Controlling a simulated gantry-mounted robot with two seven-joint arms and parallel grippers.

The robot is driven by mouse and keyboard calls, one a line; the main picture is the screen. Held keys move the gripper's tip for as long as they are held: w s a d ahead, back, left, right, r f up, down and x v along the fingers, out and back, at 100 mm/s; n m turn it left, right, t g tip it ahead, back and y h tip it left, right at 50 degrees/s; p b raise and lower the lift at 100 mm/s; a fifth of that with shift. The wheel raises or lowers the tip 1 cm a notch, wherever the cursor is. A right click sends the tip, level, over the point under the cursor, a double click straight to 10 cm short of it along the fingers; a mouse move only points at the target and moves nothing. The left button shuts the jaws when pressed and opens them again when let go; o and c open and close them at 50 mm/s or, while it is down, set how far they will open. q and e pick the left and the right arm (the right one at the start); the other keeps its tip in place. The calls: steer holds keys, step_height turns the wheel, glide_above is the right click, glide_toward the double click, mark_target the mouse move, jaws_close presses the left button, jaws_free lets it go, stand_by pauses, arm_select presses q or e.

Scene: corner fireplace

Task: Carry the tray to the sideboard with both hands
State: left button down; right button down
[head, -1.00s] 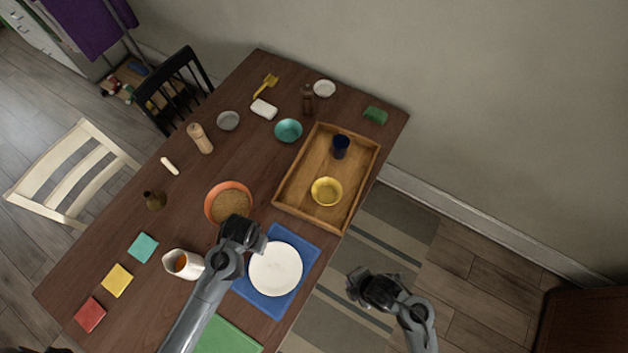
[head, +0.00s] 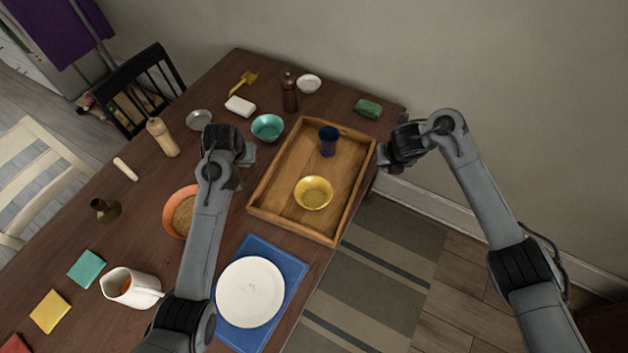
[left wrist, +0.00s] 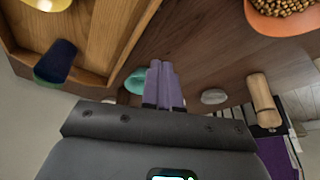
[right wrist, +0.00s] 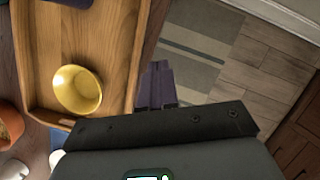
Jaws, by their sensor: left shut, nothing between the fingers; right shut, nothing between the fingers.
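The wooden tray (head: 270,205) lies on the dark table with a dark blue cup (head: 328,141) and a yellow bowl (head: 313,193) in it. It also shows in the left wrist view (left wrist: 110,30) and the right wrist view (right wrist: 110,50). My left gripper (head: 248,153) is shut and empty, just outside the tray's left long side. My right gripper (head: 384,156) is shut and empty, just outside its right long side, near the table edge. Both sets of fingers look apart from the tray. A brown wooden cabinet, possibly the sideboard, shows at the right wrist view's right edge (right wrist: 297,135).
A teal bowl (head: 268,127) stands close to my left gripper. An orange bowl (head: 178,212) is partly behind my left arm. A white plate (head: 250,292) on a blue mat lies in front of the tray. Open floor with a striped rug (head: 375,270) is right of the table.

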arm_select(q)
steer(key=shift+w+r, duration=0.1)
steer(key=shift+r, duration=0.05)
arm_select(e)
steer(key=shift+w+r, duration=0.1)
steer(key=shift+r, duration=0.2)
